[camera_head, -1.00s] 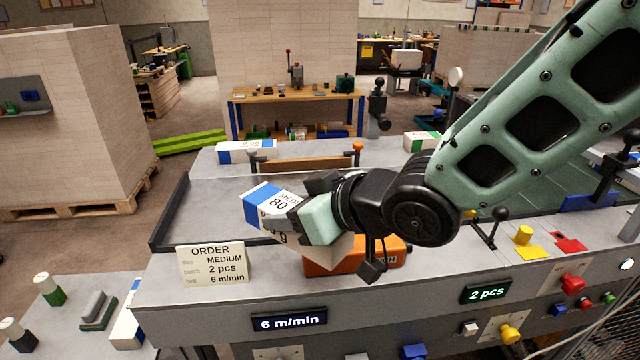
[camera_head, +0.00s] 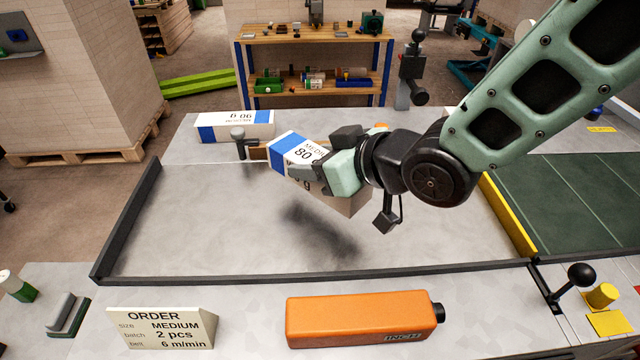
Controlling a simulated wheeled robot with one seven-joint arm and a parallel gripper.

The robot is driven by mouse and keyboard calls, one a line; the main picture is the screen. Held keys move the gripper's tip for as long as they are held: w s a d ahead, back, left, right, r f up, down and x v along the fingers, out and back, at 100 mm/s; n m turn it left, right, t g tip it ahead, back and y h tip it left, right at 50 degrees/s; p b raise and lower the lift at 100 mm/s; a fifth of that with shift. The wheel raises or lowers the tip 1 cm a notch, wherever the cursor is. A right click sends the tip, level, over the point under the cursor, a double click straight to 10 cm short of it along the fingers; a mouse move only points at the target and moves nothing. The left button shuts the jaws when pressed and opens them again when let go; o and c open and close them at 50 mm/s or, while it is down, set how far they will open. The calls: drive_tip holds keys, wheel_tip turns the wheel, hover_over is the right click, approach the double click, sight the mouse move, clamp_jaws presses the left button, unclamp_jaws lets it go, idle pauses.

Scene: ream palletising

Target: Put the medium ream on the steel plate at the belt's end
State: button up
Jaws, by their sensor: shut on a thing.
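The medium ream (camera_head: 291,150), white with a blue band and printed "MEDI" and "80", is in my gripper (camera_head: 325,170). The gripper is shut on it and holds it tilted in the air. A dark shadow lies below it on the steel plate (camera_head: 210,230), a grey surface with dark raised edges. Part of the ream is hidden behind the gripper fingers. No ream lies on the visible part of the plate. The green belt (camera_head: 580,200) is at the right, beyond a yellow bar (camera_head: 508,215).
Another white ream with blue bands (camera_head: 235,126) lies on the ledge behind the plate. An orange tool (camera_head: 360,318) and an order sign (camera_head: 160,328) reading MEDIUM, 2 pcs, stand in front. A black-knobbed lever (camera_head: 570,285) rises at the right front.

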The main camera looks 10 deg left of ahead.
drive_tip(key=shift+f+p, duration=0.75)
drive_tip(key=shift+f, duration=2.3)
drive_tip(key=shift+f, duration=0.2)
drive_tip(key=o, duration=1.2)
drive_tip(key=shift+r, duration=0.1)
